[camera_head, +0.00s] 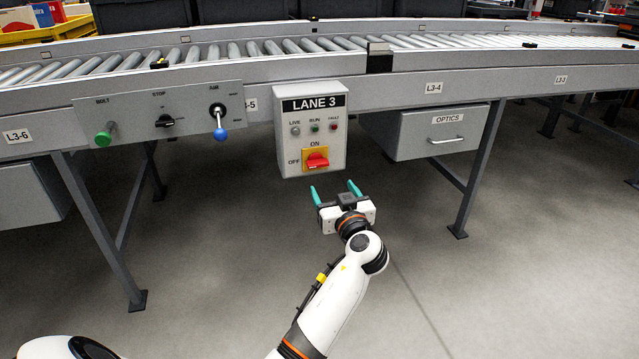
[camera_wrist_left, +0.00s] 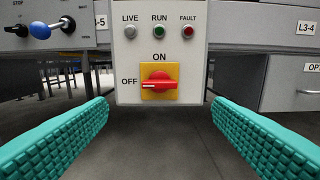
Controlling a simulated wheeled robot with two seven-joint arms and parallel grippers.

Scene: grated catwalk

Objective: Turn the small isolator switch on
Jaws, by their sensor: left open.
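The isolator switch (camera_head: 316,160) is a red rotary handle on a yellow plate, low on the front of the grey LANE 3 box (camera_head: 281,135). In the left wrist view the switch handle (camera_wrist_left: 160,85) lies horizontal, its white mark at the left end towards OFF; ON is printed above. My left gripper (camera_head: 333,188) has two teal fingers, open and empty, below and in front of the box. In the left wrist view the switch appears between the fingers, beyond them and apart from them. My right gripper is not in view.
LIVE, RUN and FAULT lamps sit above the switch. Left of the box, a panel (camera_head: 190,97) carries a green knob (camera_head: 103,139), a black knob (camera_head: 166,121) and a blue-tipped lever (camera_head: 220,134). The OPTICS drawer (camera_head: 440,143) is at right. A roller conveyor runs above; open floor lies below.

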